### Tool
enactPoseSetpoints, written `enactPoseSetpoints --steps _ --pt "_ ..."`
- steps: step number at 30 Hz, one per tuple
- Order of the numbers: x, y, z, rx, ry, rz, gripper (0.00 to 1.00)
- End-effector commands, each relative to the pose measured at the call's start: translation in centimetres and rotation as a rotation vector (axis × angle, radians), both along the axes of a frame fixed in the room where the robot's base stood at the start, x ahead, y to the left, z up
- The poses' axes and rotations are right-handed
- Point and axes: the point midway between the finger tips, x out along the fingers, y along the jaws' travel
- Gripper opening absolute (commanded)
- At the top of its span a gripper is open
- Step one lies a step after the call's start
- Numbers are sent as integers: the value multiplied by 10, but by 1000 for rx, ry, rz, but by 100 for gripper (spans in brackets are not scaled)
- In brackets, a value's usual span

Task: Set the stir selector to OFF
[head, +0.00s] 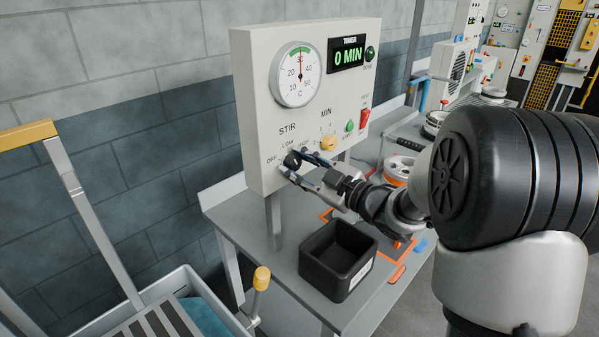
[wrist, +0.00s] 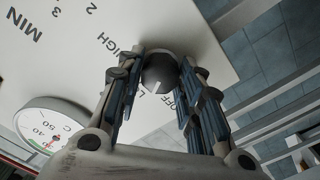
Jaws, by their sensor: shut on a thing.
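The stir selector is a dark round knob (wrist: 160,72) on the white panel (head: 257,120), below the word STIR and beside the labels OFF, LOW and HIGH. In the wrist view its white pointer mark faces down the picture, near the LOW and OFF labels; I cannot tell exactly which it meets. My gripper (wrist: 163,64) is shut on the knob, one finger on each side of it. In the head view my gripper (head: 297,163) reaches the panel from the right, and its fingers hide part of the knob.
The panel also carries a dial gauge (head: 297,74), a timer display (head: 349,54) reading 0 MIN, a yellow MIN knob (head: 328,144), a green button (head: 350,126) and a red switch (head: 364,119). A black bin (head: 337,262) stands on the bench below my gripper.

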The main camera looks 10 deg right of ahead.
Motion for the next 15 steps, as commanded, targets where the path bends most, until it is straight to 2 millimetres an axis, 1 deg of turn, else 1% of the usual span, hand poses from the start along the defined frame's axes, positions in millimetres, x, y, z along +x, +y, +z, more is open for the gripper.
enactPoseSetpoints --steps 15 --pt "0 0 0 -384 -257 0 10"
